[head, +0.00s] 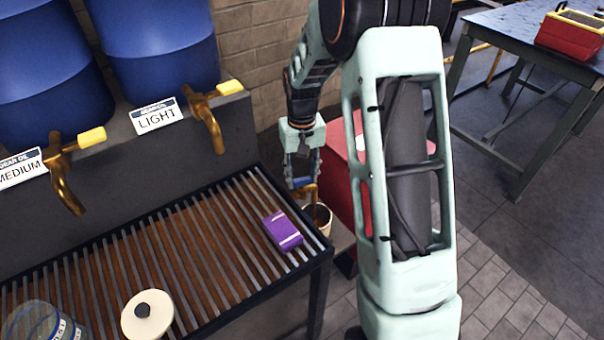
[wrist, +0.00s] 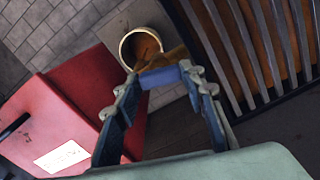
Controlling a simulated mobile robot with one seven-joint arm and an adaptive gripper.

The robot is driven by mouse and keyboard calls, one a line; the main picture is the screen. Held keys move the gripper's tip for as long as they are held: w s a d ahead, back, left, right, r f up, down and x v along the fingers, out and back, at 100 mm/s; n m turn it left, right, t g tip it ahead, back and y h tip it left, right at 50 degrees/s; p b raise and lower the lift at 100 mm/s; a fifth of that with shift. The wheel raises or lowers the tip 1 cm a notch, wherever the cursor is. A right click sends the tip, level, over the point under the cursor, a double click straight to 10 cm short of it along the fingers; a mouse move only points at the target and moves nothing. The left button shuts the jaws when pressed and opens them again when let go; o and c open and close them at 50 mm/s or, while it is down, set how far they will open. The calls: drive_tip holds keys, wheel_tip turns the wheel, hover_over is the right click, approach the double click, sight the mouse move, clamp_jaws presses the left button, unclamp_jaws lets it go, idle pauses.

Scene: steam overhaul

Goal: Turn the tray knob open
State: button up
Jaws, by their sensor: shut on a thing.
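The tray is a slatted drip tray (head: 170,240) with a dark frame in the head view. A brass tap (head: 305,190) shows at its far right corner, just under my gripper (head: 302,178). In the wrist view, the brass tap (wrist: 176,57) lies just beyond my fingertips. A short blue bar, apparently the tray knob (wrist: 160,77), spans the space between the fingertips of my gripper (wrist: 158,80). My gripper is shut on it. In the head view the fingers hide most of the knob, so its turn is hard to read.
A small bucket (head: 318,216) with brown inside sits below the tap. A red cabinet (wrist: 70,110) stands close by. A purple box (head: 283,231), a pale round lid (head: 147,315) and a glass jar (head: 42,322) are on the tray. Brass barrel taps (head: 207,115) hang above.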

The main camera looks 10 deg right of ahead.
sight(302, 179)
drive_tip(key=shift+n, duration=1.2)
drive_tip(key=o, duration=1.2)
drive_tip(key=shift+c, duration=0.2)
wheel_tip(302, 179, up, 12)
